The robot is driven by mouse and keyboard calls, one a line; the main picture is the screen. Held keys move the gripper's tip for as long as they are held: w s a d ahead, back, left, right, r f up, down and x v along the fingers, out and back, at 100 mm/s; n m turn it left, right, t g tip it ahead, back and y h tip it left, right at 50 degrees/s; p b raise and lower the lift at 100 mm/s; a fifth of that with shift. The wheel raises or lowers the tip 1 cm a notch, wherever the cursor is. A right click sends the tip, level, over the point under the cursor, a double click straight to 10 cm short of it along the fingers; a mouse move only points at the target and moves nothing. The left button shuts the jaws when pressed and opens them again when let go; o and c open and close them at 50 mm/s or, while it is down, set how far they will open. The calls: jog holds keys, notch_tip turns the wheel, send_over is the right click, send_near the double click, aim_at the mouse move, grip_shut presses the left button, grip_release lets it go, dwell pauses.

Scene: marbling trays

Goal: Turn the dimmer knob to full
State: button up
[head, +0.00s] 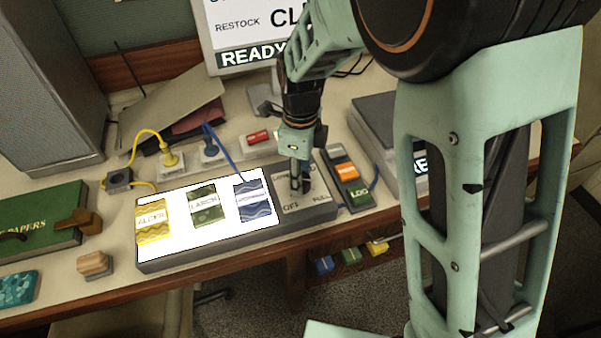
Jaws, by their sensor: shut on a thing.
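The dimmer panel (318,207) is the grey right end of the light box, marked OFF at its lower left and FULL at its lower right. My gripper (300,188) points down over this panel and is shut on the dimmer knob. The knob itself is mostly hidden by the fingers, so I cannot read its setting. The light box (222,224) glows bright white, with yellow, green and blue marbled sample pieces on it.
A small device with orange and green buttons (347,172) stands just right of the panel. Plugs and a power strip (228,148) with yellow and blue cords lie behind. A green book (45,228) and wooden block (95,263) are at left. My arm covers the right side.

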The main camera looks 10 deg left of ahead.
jog(key=shift+w+m, duration=0.1)
jog(key=shift+m, duration=0.2)
jog(key=o, duration=1.1)
jog(key=shift+r, duration=0.1)
notch_tip(320, 180, up, 12)
jog(key=shift+f, duration=0.1)
